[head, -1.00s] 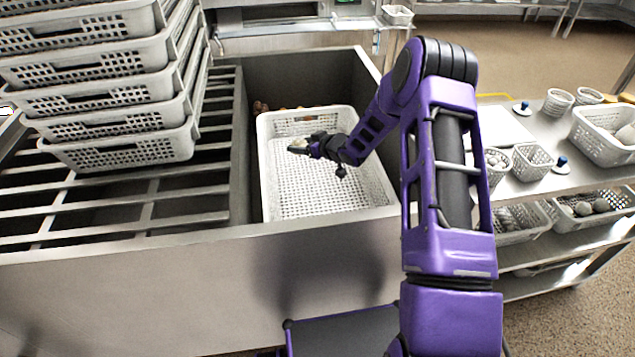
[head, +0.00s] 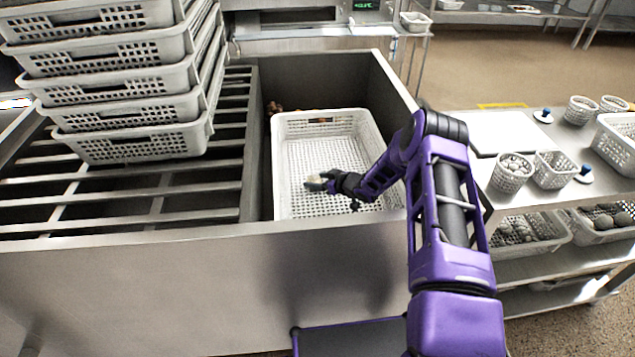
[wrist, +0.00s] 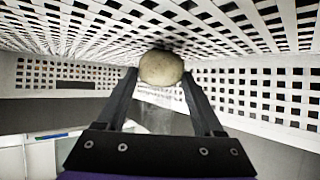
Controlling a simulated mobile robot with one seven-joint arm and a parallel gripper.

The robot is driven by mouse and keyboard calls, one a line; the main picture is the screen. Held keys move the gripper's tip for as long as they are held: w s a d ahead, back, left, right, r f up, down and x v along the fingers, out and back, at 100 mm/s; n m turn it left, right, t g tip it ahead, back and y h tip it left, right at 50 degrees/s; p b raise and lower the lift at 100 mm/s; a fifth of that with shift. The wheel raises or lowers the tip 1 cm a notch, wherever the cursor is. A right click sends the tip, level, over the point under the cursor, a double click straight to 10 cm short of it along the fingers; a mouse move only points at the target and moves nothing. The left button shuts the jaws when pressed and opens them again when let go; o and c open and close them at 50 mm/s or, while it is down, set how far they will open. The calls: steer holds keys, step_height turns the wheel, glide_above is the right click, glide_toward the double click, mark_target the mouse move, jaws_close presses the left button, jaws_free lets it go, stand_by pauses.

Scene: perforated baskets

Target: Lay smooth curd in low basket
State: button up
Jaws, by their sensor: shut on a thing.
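My gripper (head: 318,182) reaches over the right side of the low white basket (head: 285,140) and is inside its outline in the head view. In the wrist view the gripper's two dark fingers (wrist: 160,92) are shut on a smooth, pale, rounded curd (wrist: 161,67). The curd is small in the head view (head: 313,180). The basket's perforated floor and walls (wrist: 245,80) surround the curd in the wrist view. I cannot tell whether the curd touches the basket floor. No other thing shows inside the basket.
The basket sits in a deep steel basin (head: 300,75). Brownish lumps (head: 273,107) lie behind it. Stacked white baskets (head: 130,145) stand on a slatted rack (head: 150,190) at left. A steel shelf unit (head: 545,195) at right holds small baskets (head: 512,172).

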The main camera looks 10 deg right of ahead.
steer(key=shift+f, duration=0.25)
steer(key=o, duration=1.4)
steer(key=shift+s+d+r, duration=0.1)
steer(key=shift+r, duration=0.15)
steer(key=p+v, duration=0.2)
steer(key=v, duration=0.9)
steer(key=shift+s+d+r, duration=0.1)
steer(key=shift+s+d, duration=0.1)
steer(key=shift+s, duration=0.05)
